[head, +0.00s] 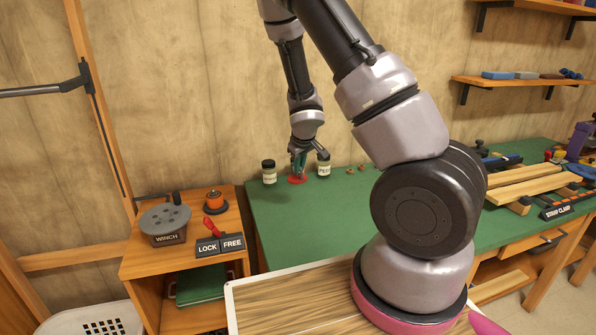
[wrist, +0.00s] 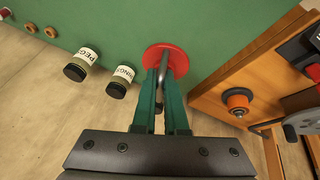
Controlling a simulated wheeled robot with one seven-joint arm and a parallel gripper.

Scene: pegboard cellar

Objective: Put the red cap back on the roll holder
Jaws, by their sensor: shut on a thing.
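The red cap is a flat red disc (wrist: 158,55) with a grey stem. My gripper (wrist: 172,75) is shut on it, and the stem shows between the green fingers. In the head view the red cap (head: 297,179) shows just below my gripper (head: 299,168), against the green bench top. I cannot tell how large the gap to the bench is. I cannot make out the roll holder with certainty.
Two labelled jars with dark lids (head: 269,172) (head: 324,167) stand near my gripper on the green bench (head: 290,225). The winch (head: 166,222) and a red lever (head: 213,228) with LOCK and FREE plates are on the cabinet (head: 150,265). The wall is close behind.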

